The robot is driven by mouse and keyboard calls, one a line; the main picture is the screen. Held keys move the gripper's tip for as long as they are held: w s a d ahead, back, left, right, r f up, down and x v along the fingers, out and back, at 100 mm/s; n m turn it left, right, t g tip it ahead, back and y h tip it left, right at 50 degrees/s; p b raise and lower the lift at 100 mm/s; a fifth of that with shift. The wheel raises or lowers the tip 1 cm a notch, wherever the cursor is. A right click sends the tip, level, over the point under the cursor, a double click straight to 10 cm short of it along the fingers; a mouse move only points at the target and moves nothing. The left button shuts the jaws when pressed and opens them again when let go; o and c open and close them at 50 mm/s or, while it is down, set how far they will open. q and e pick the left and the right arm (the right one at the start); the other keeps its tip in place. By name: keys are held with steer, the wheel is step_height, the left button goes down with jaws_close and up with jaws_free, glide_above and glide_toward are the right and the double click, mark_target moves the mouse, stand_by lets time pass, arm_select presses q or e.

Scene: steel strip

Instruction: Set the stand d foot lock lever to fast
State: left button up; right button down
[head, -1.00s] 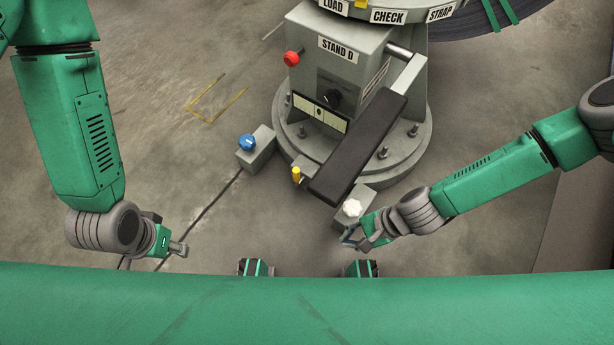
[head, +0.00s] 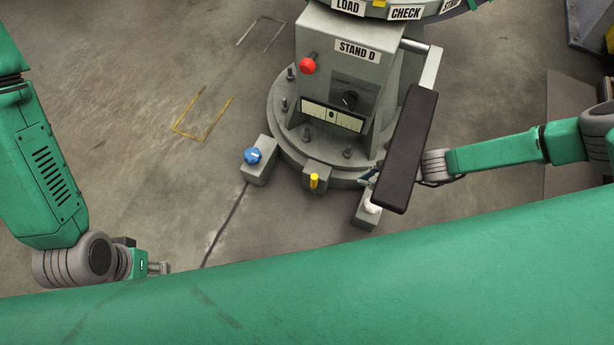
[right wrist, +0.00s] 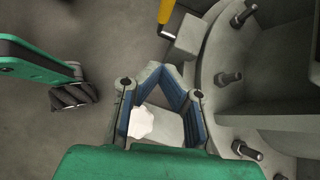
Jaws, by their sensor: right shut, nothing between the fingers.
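Stand D (head: 357,50) is a grey pedestal on a round bolted foot. A small yellow-handled lever (head: 314,182), probably the foot lock lever, stands on a grey block at the front of the foot. Its yellow handle also shows at the top of the right wrist view (right wrist: 167,12). I cannot read a fast mark. My right gripper (right wrist: 165,72) is shut and empty, above the block with the white knob (right wrist: 141,123) and apart from the lever. In the head view the black bar partly hides it. My left gripper (head: 160,268) is low at left, far from the stand; its jaw state is unclear.
A long black bar (head: 408,150) on a grey arm juts out from the stand's right side. A blue knob (head: 253,156) sits on a block left of the lever.

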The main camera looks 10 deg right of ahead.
steer(key=b, duration=0.6)
glide_toward(314, 185)
steer(key=shift+w+d+f+x, duration=0.25)
steer(key=shift+w+d+x, duration=0.15)
steer(key=shift+x, duration=2.95)
arm_select(q)
step_height(314, 185, down, 5)
steer(key=shift+f, duration=0.2)
steer(key=shift+d+r, duration=0.1)
steer(key=shift+d, duration=0.05)
arm_select(e)
steer(key=shift+s+d, duration=0.1)
steer(key=shift+d, duration=0.1)
